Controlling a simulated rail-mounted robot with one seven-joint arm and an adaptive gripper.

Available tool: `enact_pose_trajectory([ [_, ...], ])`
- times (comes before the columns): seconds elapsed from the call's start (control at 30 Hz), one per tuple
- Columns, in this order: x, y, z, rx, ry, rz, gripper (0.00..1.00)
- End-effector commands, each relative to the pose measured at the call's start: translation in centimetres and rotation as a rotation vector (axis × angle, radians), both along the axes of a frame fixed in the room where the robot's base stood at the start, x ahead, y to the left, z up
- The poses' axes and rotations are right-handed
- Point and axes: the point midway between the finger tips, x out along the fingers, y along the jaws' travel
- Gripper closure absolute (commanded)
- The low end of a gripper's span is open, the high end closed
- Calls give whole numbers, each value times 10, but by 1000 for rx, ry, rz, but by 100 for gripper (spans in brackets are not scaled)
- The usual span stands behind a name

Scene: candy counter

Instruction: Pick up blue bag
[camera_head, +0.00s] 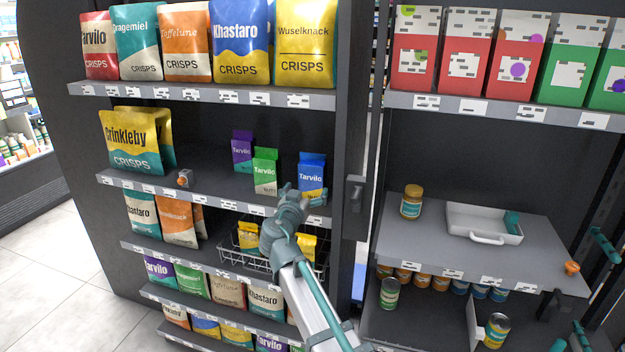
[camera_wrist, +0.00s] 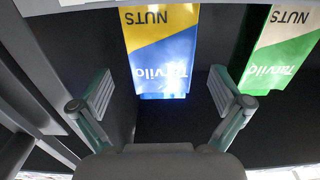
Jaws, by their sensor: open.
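The blue bag (camera_head: 312,172), a small Tarvilo nuts pack with a yellow part, stands upright on the second shelf. In the wrist view the blue bag (camera_wrist: 162,60) appears upside down, ahead of my gripper and between the lines of its two fingers. My gripper (camera_head: 290,192) is at the front of this shelf, just left of the bag's lower part in the head view. In the wrist view my gripper (camera_wrist: 160,95) has its fingers spread wide with nothing between them. The bag looks apart from both fingers.
A green nuts bag (camera_head: 265,171) stands left of the blue bag, with a purple one (camera_head: 242,150) behind. The green bag (camera_wrist: 278,50) is near the right finger in the wrist view. A wire basket (camera_head: 240,262) with yellow packs is below. A dark post (camera_head: 350,130) stands right.

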Motion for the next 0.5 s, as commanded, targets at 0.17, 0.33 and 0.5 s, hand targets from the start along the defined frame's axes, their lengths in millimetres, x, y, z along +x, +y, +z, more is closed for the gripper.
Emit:
enact_pose_trajectory([
  [0.17,14,-3,1,0,1,0,0],
  [0.33,28,-5,4,-2,2,-1,0],
  [0.5,52,-10,5,-1,2,-2,0],
])
